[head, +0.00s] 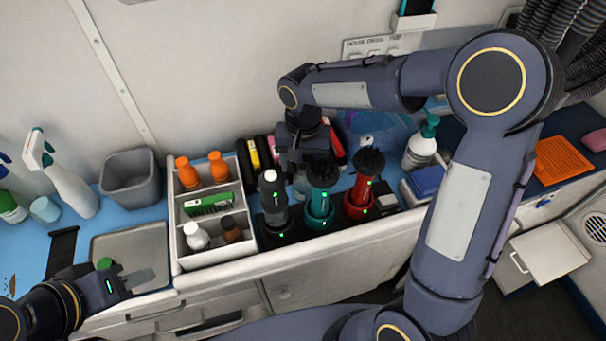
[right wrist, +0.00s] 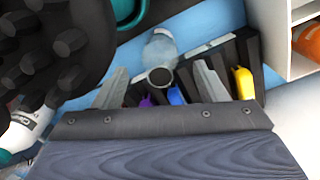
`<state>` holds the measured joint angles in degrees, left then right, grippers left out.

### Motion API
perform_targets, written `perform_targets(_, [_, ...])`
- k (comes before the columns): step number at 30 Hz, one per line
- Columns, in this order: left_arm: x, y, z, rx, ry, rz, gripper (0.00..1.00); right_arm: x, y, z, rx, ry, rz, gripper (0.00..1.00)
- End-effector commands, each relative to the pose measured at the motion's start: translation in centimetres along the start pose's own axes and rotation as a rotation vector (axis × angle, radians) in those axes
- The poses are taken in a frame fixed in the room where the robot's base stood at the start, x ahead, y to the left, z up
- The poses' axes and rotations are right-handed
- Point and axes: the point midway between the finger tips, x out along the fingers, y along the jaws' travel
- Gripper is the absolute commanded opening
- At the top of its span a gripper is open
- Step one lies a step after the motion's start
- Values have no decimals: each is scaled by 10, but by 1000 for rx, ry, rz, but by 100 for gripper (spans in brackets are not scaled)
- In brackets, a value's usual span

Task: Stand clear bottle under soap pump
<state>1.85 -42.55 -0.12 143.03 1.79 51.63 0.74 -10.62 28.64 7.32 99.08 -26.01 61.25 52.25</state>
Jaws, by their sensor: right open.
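The clear bottle (head: 301,184) stands on the blue counter behind the grooming tools, mostly hidden in the head view. In the right wrist view the clear bottle (right wrist: 160,50) shows its round open mouth between my fingers. My right gripper (head: 303,165) is open and points down over it; its two fingers (right wrist: 162,88) lie on either side of the mouth, with no clear contact. A white bottle with a teal soap pump (head: 422,143) stands to the right, upright. It shows partly in the right wrist view (right wrist: 25,125). My left gripper (head: 135,281) is over the metal tray; its opening is unclear.
Grey, teal and red tools (head: 320,190) stand upright in a row in front of the clear bottle. A dark holder with coloured items (head: 254,158) is behind. A white organizer (head: 175,225) with small bottles is left. A blue box (head: 427,180) sits in front of the pump.

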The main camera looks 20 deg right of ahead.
Motion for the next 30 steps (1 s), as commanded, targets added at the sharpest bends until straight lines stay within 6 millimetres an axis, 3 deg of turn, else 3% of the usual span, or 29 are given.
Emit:
perform_targets(6, [-1, 0, 0, 0, 0, 0, 36, -40, 0, -1, 0, 3, -1, 66])
perform_targets(13, [-2, 1, -1, 0, 0, 0, 36, -56, -1, 1, -5, -2, 4, 59])
perform_targets(22, [-5, 2, -2, 0, 0, 0, 36, -57, 3, 1, -3, -2, 3, 59])
perform_targets(30, [-5, 2, -3, 0, 0, 0, 36, -28, 3, 0, -2, -4, 4, 59])
